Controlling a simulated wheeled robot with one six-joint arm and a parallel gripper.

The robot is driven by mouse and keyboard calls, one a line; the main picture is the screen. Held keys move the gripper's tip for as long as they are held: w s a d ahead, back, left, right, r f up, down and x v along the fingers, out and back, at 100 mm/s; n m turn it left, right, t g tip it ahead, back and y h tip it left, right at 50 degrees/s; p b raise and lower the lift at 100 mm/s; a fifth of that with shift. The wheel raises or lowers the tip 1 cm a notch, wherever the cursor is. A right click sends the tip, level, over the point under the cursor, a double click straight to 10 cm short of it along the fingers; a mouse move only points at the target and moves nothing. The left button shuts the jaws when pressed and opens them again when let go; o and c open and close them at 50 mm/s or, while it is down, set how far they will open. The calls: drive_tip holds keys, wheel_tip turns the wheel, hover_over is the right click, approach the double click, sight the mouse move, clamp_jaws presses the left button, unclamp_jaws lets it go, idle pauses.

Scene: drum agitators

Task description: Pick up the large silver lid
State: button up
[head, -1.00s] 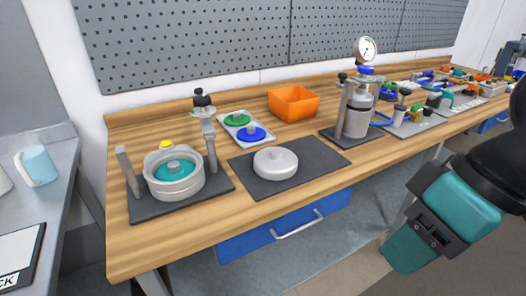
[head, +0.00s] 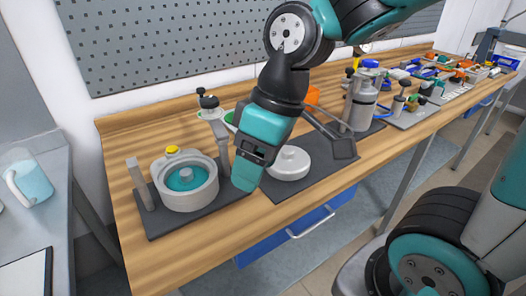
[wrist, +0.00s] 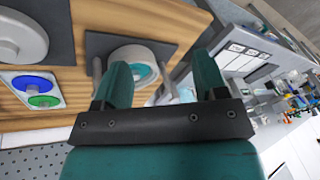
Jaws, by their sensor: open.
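The large silver lid (head: 289,164) is a round, pale disc with a knob on top. It lies on a dark mat (head: 318,172) on the wooden bench, and part of it also shows in the wrist view (wrist: 18,38) at the upper left. My gripper (head: 246,172) hangs just left of the lid in the head view, apparently above the bench. In the wrist view my gripper (wrist: 163,78) shows two teal fingers apart with nothing between them. It faces the silver drum (wrist: 138,58), away from the lid.
The silver drum (head: 186,183) with a teal inside stands left on a dark base between upright posts. An orange bin (head: 312,95) is partly hidden behind my arm. A silver canister (head: 363,112) stands right of the lid. Blue and green discs (wrist: 38,92) lie on a tray.

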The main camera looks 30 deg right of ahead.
drive_tip(key=w+d+r+h+p, duration=0.1)
drive_tip(key=w+d+r+p, duration=0.25)
drive_tip(key=w+d, duration=0.6)
drive_tip(key=n+h+p, duration=0.1)
drive_tip(key=p, duration=0.3)
approach(289, 150)
drive_tip(key=f, duration=0.1)
drive_tip(key=f+p, duration=0.1)
drive_tip(key=s, duration=0.1)
drive_tip(key=shift+s+a+f+t, duration=0.1)
drive_tip(key=shift+a+f+t, duration=0.2)
drive_tip(key=shift+f, duration=0.1)
drive_tip(key=shift+w+a+f+p, duration=0.2)
drive_tip(key=shift+f+p, duration=0.25)
drive_tip(key=shift+f, duration=0.55)
drive_tip(key=shift+w+a+f+p, duration=0.1)
drive_tip(key=shift+w+f+p, duration=0.3)
drive_tip(key=shift+f, duration=0.65)
drive_tip(key=shift+w+a+f+p, duration=0.15)
drive_tip(key=shift+f+p, duration=0.35)
drive_tip(key=shift+f, duration=0.5)
clamp_jaws()
drive_tip(key=shift+r, duration=0.1)
